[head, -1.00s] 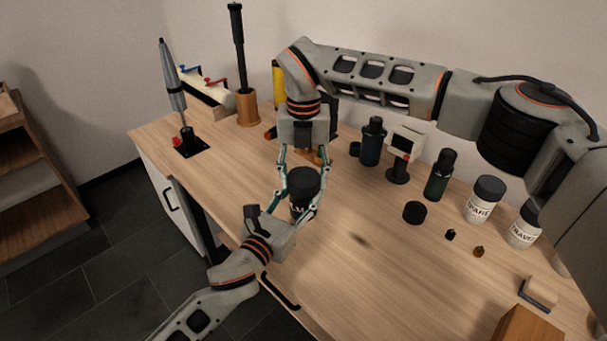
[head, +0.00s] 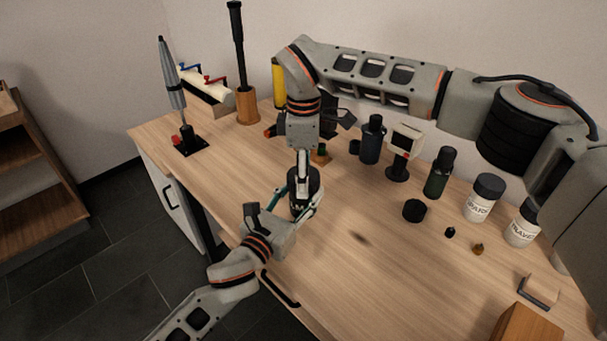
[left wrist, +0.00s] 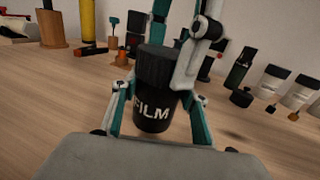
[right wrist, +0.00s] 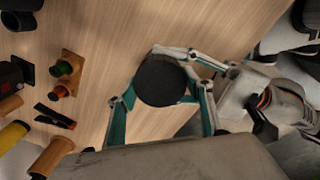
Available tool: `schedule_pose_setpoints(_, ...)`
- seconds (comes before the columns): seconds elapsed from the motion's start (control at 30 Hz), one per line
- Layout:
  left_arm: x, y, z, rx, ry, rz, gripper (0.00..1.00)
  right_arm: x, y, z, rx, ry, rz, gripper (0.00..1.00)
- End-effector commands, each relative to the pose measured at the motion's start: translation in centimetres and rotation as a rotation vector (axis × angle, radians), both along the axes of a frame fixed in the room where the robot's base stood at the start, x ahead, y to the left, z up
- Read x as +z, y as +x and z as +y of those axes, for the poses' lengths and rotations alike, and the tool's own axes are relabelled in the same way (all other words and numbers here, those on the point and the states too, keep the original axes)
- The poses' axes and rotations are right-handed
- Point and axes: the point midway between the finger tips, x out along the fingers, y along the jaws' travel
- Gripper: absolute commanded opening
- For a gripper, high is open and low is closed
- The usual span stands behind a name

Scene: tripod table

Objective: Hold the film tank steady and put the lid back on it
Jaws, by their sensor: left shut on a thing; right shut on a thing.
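The film tank (left wrist: 152,112) is a dark cylinder with white FILM lettering, upright at the table's front edge in the head view. My left gripper (head: 297,207) is shut around its body, one finger on each side. The black round lid (left wrist: 163,66) is on top of the tank, with no clear gap between them. My right gripper (head: 304,182) comes from above and is shut on the lid. The lid's flat top (right wrist: 160,82) shows between the right fingers in the right wrist view. In the head view the right fingers partly cover tank and lid.
A loose black cap (head: 414,210) and two small stoppers lie to the right. Dark bottles (head: 373,140), a small white-faced device (head: 404,142) and labelled jars (head: 483,198) stand behind them. A wooden block (head: 528,325) is at front right. The middle of the table is clear.

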Motion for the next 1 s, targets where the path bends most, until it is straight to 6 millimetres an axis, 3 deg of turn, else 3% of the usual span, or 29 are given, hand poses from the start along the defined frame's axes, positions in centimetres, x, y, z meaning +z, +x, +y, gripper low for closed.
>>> schedule_pose_setpoints(0.5, -0.13, 0.01, 0.05, 0.001, 0.002, 0.002, 0.0, -0.08, -0.16, 0.19, -0.932, 0.001, 0.004, 0.33)
schedule_pose_setpoints(0.67, -0.14, 0.01, 0.05, 0.001, 0.002, 0.002, 0.0, 0.02, -0.07, 0.09, -1.049, 0.001, 0.002, 0.33)
schedule_pose_setpoints(0.93, -0.15, 0.01, 0.06, 0.001, 0.002, 0.002, 0.0, 0.07, -0.07, 0.07, -1.057, 0.001, 0.001, 0.33)
schedule_pose_setpoints(0.97, -0.15, 0.01, 0.06, 0.001, 0.002, 0.002, 0.0, 0.07, -0.07, 0.07, -1.056, 0.001, 0.001, 0.53)
schedule_pose_setpoints(1.0, -0.15, 0.01, 0.06, 0.001, 0.002, 0.002, 0.0, 0.07, -0.07, 0.07, -1.056, 0.001, 0.001, 0.64)
